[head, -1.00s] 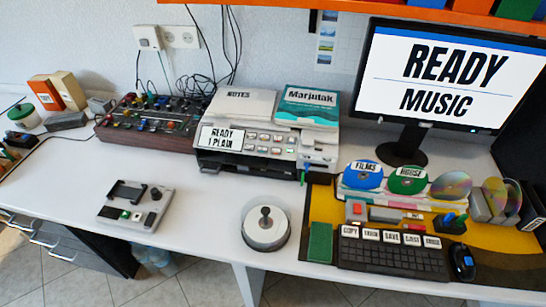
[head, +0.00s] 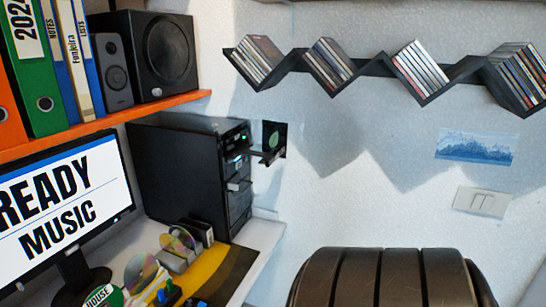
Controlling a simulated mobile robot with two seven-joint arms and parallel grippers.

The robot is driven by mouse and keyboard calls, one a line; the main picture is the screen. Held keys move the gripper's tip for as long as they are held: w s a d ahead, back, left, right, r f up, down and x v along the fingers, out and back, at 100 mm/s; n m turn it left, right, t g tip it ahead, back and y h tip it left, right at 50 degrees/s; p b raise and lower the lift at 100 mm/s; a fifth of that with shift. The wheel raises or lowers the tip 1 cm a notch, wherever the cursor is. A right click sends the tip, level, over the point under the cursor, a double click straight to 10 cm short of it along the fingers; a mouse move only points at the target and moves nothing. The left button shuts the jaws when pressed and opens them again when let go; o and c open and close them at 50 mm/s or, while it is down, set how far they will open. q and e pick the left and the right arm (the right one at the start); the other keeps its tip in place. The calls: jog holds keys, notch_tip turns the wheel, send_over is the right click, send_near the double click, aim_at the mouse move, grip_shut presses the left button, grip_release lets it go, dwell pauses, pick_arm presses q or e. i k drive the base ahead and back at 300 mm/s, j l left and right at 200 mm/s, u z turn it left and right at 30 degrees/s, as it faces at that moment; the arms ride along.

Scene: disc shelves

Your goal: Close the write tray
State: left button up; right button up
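A black disc drive tower (head: 190,175) stands at the back right corner of the desk, beside the monitor. One tray (head: 264,154) sticks out to the right from the upper part of its front, near small green lights. I cannot read any label on the tray. Neither of my grippers is in view.
The monitor (head: 62,210) reads "READY MUSIC". Discs in holders (head: 178,242) stand on the desk before the tower. An orange shelf (head: 110,122) with binders and speakers hangs above. A black zigzag rack (head: 375,68) holds disc cases. A dark ribbed chair back (head: 390,278) fills the lower right.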

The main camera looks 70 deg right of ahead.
aim_at(268, 159)
jog(key=z, duration=2.25)
